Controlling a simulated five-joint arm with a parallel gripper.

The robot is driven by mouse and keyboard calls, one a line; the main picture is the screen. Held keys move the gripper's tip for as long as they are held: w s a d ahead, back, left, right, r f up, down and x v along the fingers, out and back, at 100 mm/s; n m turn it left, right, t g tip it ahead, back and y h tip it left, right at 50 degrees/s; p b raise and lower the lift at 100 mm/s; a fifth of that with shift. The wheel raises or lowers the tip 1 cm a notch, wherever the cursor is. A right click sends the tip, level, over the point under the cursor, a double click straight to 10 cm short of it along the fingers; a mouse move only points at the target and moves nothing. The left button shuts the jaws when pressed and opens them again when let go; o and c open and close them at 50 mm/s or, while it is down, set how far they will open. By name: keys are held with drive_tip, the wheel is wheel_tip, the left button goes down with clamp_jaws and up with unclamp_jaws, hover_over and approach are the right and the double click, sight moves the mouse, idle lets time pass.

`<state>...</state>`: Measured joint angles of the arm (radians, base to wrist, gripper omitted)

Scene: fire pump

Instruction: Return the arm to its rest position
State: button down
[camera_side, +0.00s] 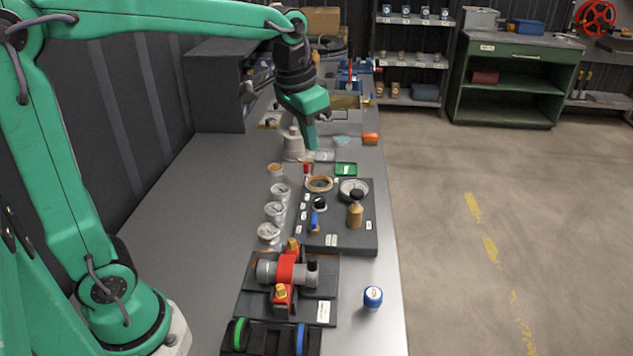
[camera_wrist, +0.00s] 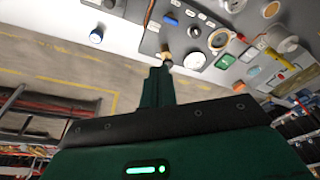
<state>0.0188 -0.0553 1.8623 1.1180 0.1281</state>
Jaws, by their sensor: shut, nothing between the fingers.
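My gripper (camera_side: 312,143) is a green tool at the end of my green arm, pointing down above the far part of the grey bench (camera_side: 190,215). Its fingers are together and hold nothing. In the wrist view the closed fingers (camera_wrist: 160,72) show as a dark green shape at the middle, with parts on the bench beyond them. In the side view my arm reaches across the top left, well above the bench.
A red and grey pump (camera_side: 285,270) sits on a dark plate. Behind it is a black board (camera_side: 335,237) with a gauge and valve. A blue-capped bottle (camera_side: 373,298) stands near the right edge. White jars (camera_side: 275,210) stand left of the board. A pale jug (camera_side: 293,143) is close beside my gripper.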

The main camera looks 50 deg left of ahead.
drive_tip(key=s+f+n+t, duration=0.1)
drive_tip(key=s+f+t, duration=0.2)
drive_tip(key=s, duration=1.3)
drive_tip(key=shift+s+a+f+n, duration=0.25)
drive_tip(key=shift+s+a+n, duration=0.05)
drive_tip(key=shift+s+a, duration=0.05)
idle(3.5)
